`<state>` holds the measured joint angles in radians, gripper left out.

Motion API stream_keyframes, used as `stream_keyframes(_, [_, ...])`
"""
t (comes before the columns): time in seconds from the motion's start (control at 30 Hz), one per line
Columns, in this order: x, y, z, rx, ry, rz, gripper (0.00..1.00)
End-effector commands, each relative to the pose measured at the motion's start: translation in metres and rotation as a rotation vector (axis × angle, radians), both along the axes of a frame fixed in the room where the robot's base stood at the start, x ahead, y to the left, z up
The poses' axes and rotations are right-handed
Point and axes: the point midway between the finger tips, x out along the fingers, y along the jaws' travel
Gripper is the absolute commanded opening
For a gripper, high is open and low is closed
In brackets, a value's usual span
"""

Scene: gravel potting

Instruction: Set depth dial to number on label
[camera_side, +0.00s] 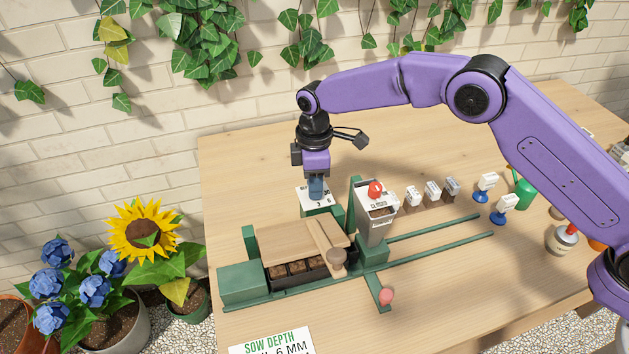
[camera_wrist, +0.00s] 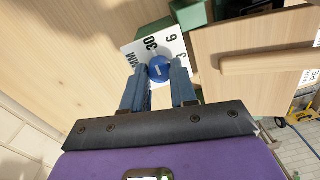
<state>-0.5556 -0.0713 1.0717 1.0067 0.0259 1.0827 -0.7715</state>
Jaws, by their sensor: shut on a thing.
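The depth dial's blue knob (camera_wrist: 159,69) sits on a white number plate (camera_wrist: 137,50) in the wrist view, with a pale mark on top. My gripper (camera_wrist: 160,84) is shut on the knob, one finger on each side. In the side view my gripper (camera_side: 316,196) points down over the white plate (camera_side: 305,202) behind the green sowing rig, and hides the knob. The label (camera_side: 272,342) at the front table edge reads SOW DEPTH and 6 MM; its lower part is cut off.
A grey hopper (camera_side: 376,212) stands right of my gripper. Green rails (camera_side: 440,233) run right. Small tagged holders (camera_side: 433,190) stand behind. The table's back left is clear.

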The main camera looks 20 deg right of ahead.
Motion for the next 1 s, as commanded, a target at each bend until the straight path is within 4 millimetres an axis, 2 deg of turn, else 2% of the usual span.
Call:
stream_keyframes(0.17, [-0.0002,0.0004,0.0003,-0.001,0.0,-0.078,0.0])
stream_keyframes(0.7, [0.0004,-0.0004,0.0001,0.0,0.0,-0.514,0.0])
stream_keyframes(1.0, [0.0005,-0.0005,0.0002,-0.001,0.0,-0.687,0.0])
